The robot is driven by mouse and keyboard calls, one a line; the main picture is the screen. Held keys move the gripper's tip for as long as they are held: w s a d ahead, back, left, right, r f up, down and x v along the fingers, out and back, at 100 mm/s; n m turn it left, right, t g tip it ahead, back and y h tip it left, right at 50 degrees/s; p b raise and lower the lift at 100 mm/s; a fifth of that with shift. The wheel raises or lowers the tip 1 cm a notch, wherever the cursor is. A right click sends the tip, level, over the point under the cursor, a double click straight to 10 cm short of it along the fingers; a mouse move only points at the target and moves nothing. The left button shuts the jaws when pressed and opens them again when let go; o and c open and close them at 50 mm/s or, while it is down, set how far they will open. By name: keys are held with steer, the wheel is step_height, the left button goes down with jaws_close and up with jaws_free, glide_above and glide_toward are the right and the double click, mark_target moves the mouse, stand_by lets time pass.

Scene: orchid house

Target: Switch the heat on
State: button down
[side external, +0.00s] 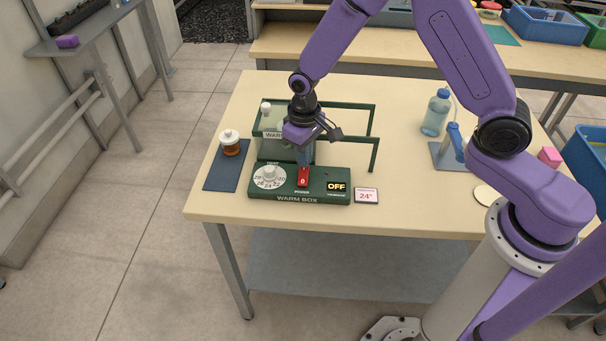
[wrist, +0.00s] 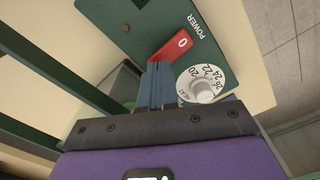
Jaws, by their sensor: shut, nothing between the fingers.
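The green warm box (side external: 317,197) stands on the table, with a white numbered heat dial (side external: 269,178), a red power switch (side external: 303,177) marked 0 and a small display (side external: 337,187) reading OFF. My gripper (side external: 304,161) is shut and empty, pointing down just behind the switch. In the wrist view, my closed blue fingertips (wrist: 158,66) are close to the near edge of the red switch (wrist: 171,46); I cannot tell whether they touch. The dial (wrist: 202,85) is right of the fingers there. The display is not visible in the wrist view.
A card (side external: 367,196) reading 24° lies right of the box. An amber jar (side external: 230,144) stands on a dark blue mat (side external: 222,178) at left. A green frame (side external: 374,122) rises behind the panel.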

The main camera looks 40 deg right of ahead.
steer(key=shift+f, duration=0.9)
stand_by(0.5)
steer(key=shift+r, duration=3.5)
steer(key=s+d+r+n, duration=0.2)
steer(key=s+r+n, duration=0.1)
steer(key=s, duration=0.6)
steer(key=s+d+r+n, duration=0.3)
steer(key=s+r, duration=0.1)
steer(key=s, duration=0.6)
steer(key=s+d+r+n, duration=0.3)
steer(key=s+r, duration=0.1)
steer(key=s, duration=0.6)
steer(key=shift+d+n, duration=0.25)
steer(key=shift+n, duration=0.05)
steer(key=shift+s, duration=0.1)
